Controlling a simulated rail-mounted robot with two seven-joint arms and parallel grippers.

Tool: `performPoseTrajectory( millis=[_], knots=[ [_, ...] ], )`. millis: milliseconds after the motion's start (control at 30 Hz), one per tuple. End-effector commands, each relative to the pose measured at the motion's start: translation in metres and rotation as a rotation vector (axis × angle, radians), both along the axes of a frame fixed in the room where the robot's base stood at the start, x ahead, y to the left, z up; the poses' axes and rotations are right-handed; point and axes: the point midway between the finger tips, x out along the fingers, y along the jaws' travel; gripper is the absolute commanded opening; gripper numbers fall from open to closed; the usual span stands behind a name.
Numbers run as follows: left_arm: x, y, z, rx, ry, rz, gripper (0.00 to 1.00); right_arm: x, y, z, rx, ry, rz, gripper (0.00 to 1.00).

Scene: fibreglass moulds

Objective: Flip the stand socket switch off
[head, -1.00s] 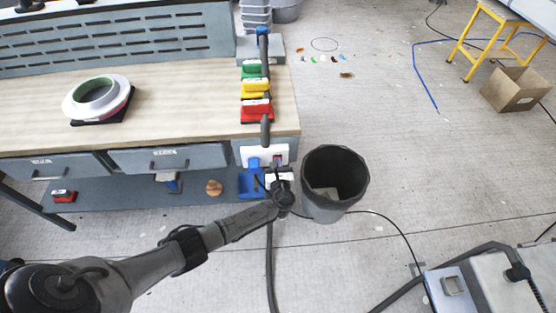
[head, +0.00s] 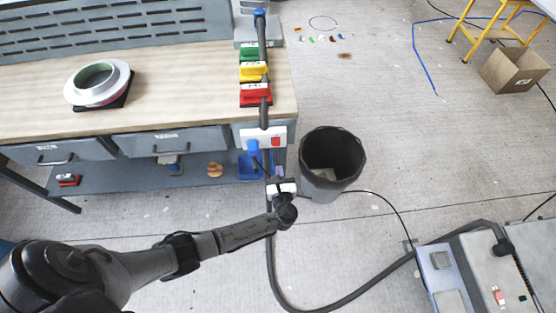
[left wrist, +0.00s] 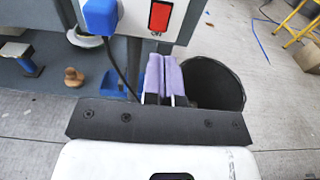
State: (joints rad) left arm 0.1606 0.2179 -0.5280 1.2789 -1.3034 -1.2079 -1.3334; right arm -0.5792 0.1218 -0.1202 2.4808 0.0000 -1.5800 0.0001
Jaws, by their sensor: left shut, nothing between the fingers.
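The stand socket (head: 262,138) is a white plate on the right end of the workbench, with a blue plug (head: 254,147) on its left and a red rocker switch (head: 275,141) on its right. In the left wrist view the red switch (left wrist: 160,16) and blue plug (left wrist: 100,16) show at the top. My left gripper (head: 279,187) is in front of and below the socket, apart from it. Its purple fingertips (left wrist: 165,75) are shut together and empty, just below the switch in the wrist view. My right gripper is not in view.
A dark waste bin (head: 331,162) stands close to the right of my left gripper. A black hose hangs by the socket. Open floor lies to the right.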

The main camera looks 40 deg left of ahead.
Motion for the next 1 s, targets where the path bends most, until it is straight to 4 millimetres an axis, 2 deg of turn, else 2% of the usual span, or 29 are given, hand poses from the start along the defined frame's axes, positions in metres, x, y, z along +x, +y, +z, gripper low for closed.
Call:
performPoseTrajectory(
  millis=[267,1000],
  knots=[
    [-0.0129,-0.0133,0.0018,-0.001,-0.001,0.000,0.00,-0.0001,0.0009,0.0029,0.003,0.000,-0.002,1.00],
    [-0.0135,-0.0140,0.0014,-0.032,-0.032,0.004,0.00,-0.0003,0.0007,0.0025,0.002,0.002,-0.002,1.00]
  ],
)
